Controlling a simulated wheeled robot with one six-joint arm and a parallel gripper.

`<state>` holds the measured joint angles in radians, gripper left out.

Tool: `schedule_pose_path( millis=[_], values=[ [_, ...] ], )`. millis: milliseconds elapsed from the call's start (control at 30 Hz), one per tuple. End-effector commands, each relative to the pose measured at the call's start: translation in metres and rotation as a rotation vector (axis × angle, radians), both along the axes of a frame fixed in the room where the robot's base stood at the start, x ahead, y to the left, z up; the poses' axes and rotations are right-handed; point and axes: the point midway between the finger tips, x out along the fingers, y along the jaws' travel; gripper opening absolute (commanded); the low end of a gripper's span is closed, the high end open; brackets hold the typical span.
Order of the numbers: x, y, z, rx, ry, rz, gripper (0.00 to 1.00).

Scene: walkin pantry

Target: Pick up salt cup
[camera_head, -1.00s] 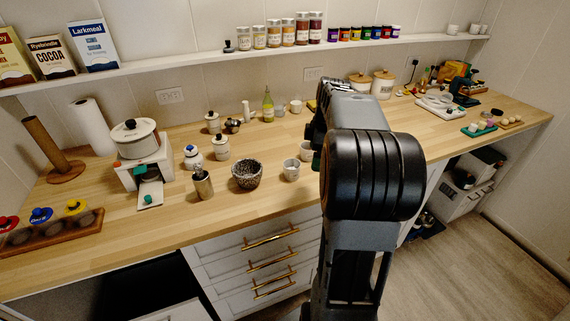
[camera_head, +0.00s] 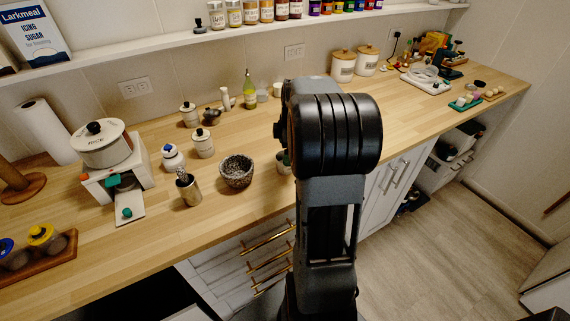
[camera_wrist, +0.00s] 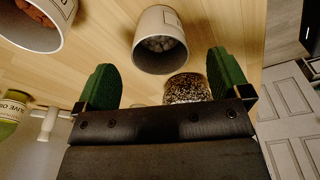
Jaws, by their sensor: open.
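In the wrist view, a pale cup (camera_wrist: 160,42) holding whitish grains lies ahead of the gap between my fingers; it looks like the salt cup, but its lettering is unreadable. A second pale cup (camera_wrist: 38,22) with pinkish-brown contents is at upper left, cut by the frame edge. My gripper (camera_wrist: 165,82) is open, its green fingers apart with neither cup between them. In the head view, one pale cup (camera_head: 280,163) shows beside my arm, partly hidden, and I cannot tell which cup it is. My arm hides my gripper's jaws there.
A speckled round thing (camera_wrist: 187,88) shows between my fingers, its lower part hidden by my gripper. A green bottle (camera_head: 250,92) stands behind.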

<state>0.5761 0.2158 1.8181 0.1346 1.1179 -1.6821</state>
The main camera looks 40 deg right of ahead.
Motion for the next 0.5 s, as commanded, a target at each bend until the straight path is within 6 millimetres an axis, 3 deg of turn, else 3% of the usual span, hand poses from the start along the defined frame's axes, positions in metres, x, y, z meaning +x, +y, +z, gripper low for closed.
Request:
schedule_pose_path(
  millis=[233,500],
  values=[
    [0.0,0.001,-0.014,0.001,0.002,-0.002,0.95],
    [0.003,0.005,-0.049,0.001,0.002,-0.004,0.95]
  ],
)
